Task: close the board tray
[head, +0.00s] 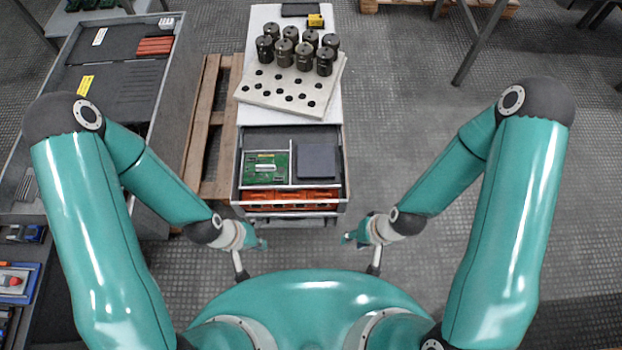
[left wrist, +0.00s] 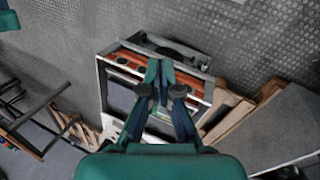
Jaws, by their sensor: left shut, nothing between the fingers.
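The board tray (head: 270,186) is pulled out toward me from the white-topped cabinet (head: 335,110) in the head view. It holds a green circuit board (head: 266,170) on the left and a dark grey square block (head: 317,161) on the right. My left gripper (head: 263,244) is near the tray's front left corner, apart from it. In the left wrist view, my left gripper's fingers (left wrist: 160,68) are together and empty, in front of the cabinet. My right gripper (head: 347,238) is near the front right corner; its fingers are too small to judge.
A perforated white board (head: 290,95) and several dark cylinders (head: 285,52) stand on the cabinet top. Orange parts (head: 290,200) show at the cabinet's front below the board. A wooden pallet (head: 208,130) and grey bench (head: 110,90) are left.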

